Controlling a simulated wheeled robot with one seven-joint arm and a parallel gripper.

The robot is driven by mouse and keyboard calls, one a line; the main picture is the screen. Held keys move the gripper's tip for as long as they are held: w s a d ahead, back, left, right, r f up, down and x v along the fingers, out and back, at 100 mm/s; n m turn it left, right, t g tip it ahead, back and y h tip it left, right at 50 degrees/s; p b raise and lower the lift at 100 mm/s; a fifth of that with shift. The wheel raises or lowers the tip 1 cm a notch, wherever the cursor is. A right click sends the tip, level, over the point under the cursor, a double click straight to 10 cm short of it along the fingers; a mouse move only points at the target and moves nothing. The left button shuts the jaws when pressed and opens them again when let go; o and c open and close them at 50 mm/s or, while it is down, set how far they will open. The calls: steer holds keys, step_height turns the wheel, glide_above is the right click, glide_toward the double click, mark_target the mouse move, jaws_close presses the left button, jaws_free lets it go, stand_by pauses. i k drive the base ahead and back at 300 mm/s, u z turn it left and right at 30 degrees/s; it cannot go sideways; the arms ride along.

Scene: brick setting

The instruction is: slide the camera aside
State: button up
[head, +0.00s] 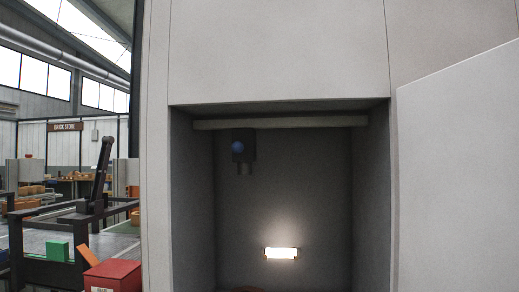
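A small dark box with a round blue front (238,147), which looks like the camera, is in the upper left of an open grey cabinet recess. It sits just below a pale horizontal bar (280,122) that runs across the top of the recess. Two short grey prongs show under the box; I cannot tell whether they belong to it. How the box is fixed to the bar is not clear. I cannot make out my gripper in this view.
A pale door (460,180) stands open at the right. A lit lamp (281,253) glows low in the recess, with a brownish thing partly visible at the bottom edge. At the left are a dark frame with a raised arm-like post (101,165), a green block (57,250) and a red box (112,276).

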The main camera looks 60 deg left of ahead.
mark_target(244, 141)
steer(key=z, duration=1.6)
steer(key=k, duration=2.7)
steer(key=u, duration=1.4)
steer(key=i, duration=0.15)
steer(key=u, duration=0.8)
